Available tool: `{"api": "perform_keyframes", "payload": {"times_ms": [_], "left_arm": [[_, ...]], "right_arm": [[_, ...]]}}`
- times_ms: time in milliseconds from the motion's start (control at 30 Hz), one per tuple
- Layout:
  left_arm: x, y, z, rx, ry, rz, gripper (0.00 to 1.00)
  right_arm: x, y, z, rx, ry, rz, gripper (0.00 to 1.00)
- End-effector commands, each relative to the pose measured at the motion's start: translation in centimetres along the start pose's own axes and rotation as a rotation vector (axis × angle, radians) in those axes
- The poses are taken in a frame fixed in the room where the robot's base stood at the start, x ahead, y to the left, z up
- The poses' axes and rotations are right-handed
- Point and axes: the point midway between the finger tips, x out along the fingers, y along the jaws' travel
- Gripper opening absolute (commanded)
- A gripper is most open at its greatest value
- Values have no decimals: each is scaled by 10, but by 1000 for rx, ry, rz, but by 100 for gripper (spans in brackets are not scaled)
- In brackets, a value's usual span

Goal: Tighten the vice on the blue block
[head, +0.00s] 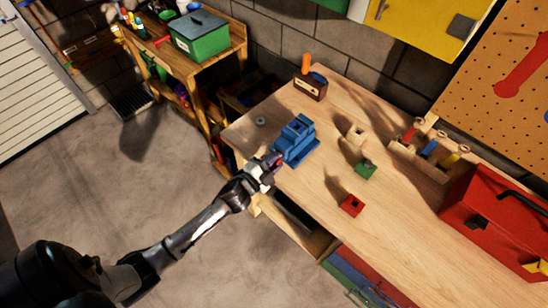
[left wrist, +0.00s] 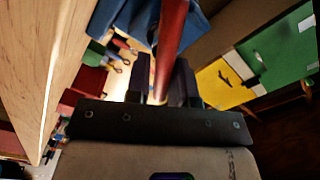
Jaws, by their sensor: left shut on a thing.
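The blue vice (head: 296,142) stands at the near left edge of the wooden workbench; its body also shows at the top of the left wrist view (left wrist: 205,25). My left gripper (head: 268,168) is at the vice's near side. In the left wrist view my two dark fingers (left wrist: 163,85) are closed around a red bar (left wrist: 172,35), which appears to be the vice's handle. I cannot tell the blue block apart from the blue vice, nor see how tightly the jaws sit. My right gripper is not in view.
Beige (head: 356,134), green (head: 366,170) and red (head: 351,206) blocks lie on the workbench (head: 300,190) right of the vice. A wooden tool holder (head: 310,88) stands behind. A tool rack (head: 420,158) and red toolbox (head: 495,220) are at right.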

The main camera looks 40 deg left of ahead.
Motion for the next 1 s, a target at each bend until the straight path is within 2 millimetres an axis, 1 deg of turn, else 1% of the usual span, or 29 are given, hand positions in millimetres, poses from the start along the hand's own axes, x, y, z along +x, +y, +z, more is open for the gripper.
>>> {"api": "perform_keyframes", "payload": {"times_ms": [200,400,1000], "left_arm": [[-1,1,0,109,0,-2,0],[-1,2,0,174,0,-2,0],[-1,3,1,256,-1,-2,0]], "right_arm": [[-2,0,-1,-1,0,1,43],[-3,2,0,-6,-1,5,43],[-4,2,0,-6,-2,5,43]]}}
